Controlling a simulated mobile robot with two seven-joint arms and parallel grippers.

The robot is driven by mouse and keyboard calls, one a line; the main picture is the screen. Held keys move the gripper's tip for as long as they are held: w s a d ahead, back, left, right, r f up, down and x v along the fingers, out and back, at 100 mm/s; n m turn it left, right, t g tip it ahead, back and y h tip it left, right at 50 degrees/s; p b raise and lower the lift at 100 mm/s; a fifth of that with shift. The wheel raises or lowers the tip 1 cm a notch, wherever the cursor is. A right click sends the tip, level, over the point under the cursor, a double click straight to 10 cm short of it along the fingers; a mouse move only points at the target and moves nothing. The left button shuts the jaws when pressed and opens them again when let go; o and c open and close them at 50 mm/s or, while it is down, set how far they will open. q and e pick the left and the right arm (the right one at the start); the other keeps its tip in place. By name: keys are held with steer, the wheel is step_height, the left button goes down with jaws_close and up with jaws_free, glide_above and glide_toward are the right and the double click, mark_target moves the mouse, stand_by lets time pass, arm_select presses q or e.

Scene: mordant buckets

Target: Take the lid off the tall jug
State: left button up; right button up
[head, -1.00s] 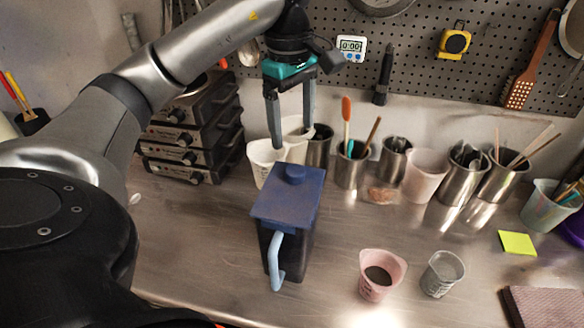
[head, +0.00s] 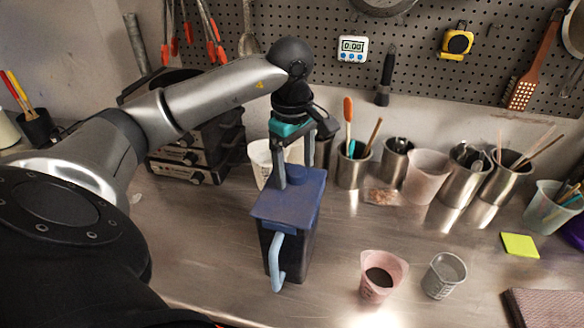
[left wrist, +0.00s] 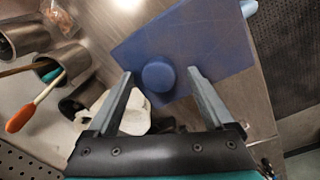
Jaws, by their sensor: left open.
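The tall jug (head: 297,255) stands on the steel bench with a dark body and a light blue handle (head: 276,262) facing me. Its flat blue lid (head: 287,212) is on top, with a round knob near the far edge. My left gripper (head: 294,182) is open and points down, its fingers at the lid's far side, around the knob's height. In the left wrist view the lid (left wrist: 205,35) shows from above, and its knob (left wrist: 158,77) lies between the tips of my open left gripper (left wrist: 160,80). I cannot tell whether the fingers touch the knob. My right gripper is not in view.
White cups (head: 262,158) stand just behind the jug. Steel cups of tools (head: 352,169) line the back. A pink cup (head: 382,276) and a clear grey cup (head: 443,276) stand to the right. Stacked black devices (head: 190,160) are at the left.

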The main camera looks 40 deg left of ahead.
arm_select(q)
jaws_close()
stand_by(0.8)
